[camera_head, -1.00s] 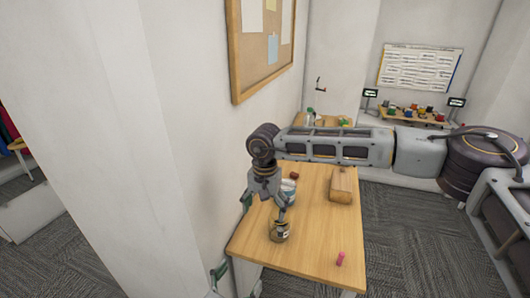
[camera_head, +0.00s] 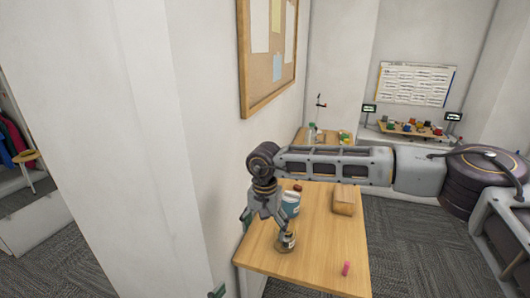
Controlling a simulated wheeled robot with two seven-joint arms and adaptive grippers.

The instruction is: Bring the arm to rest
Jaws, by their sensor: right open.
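My right arm comes in from the right and reaches across above the wooden table (camera_head: 310,262). Its gripper (camera_head: 265,222) points down over the left part of the table and is open. A small glass jar (camera_head: 286,241) stands on the table just below and right of the gripper; I cannot tell whether a finger touches it. My left gripper is not in view.
A blue-and-white container (camera_head: 291,204) stands behind the jar. A wooden block (camera_head: 344,199) lies at the back right and a pink object (camera_head: 346,268) near the front right. A wall with a corkboard (camera_head: 267,55) closes the left side.

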